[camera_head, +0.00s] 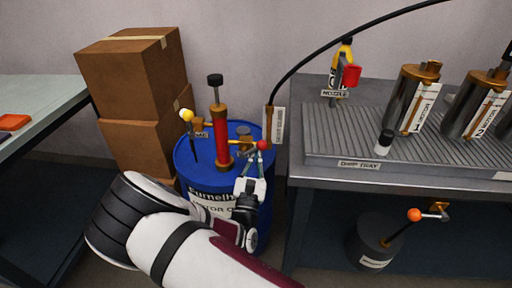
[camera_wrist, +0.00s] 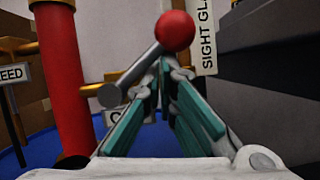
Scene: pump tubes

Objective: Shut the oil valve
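A lever with a red ball knob (camera_head: 263,145) sticks out to the right on top of the blue oil drum (camera_head: 190,165). It also shows in the wrist view, where its grey rod (camera_wrist: 132,74) slants up to the red ball (camera_wrist: 175,30). A white label (camera_wrist: 116,116) behind it is mostly hidden, so I cannot read it. My gripper (camera_head: 260,155) is just below the red ball. In the wrist view, the teal fingers of my gripper (camera_wrist: 164,64) meet at their tips beside the rod, close under the ball. I cannot tell whether they pinch the rod.
A red pump tube (camera_head: 221,135) and a yellow-knobbed lever (camera_head: 187,115) stand left of the red knob. A sight glass label (camera_head: 279,125) and black hose (camera_head: 310,55) are behind. The metal bench (camera_head: 300,181) is close on the right, cardboard boxes (camera_head: 125,85) on the left.

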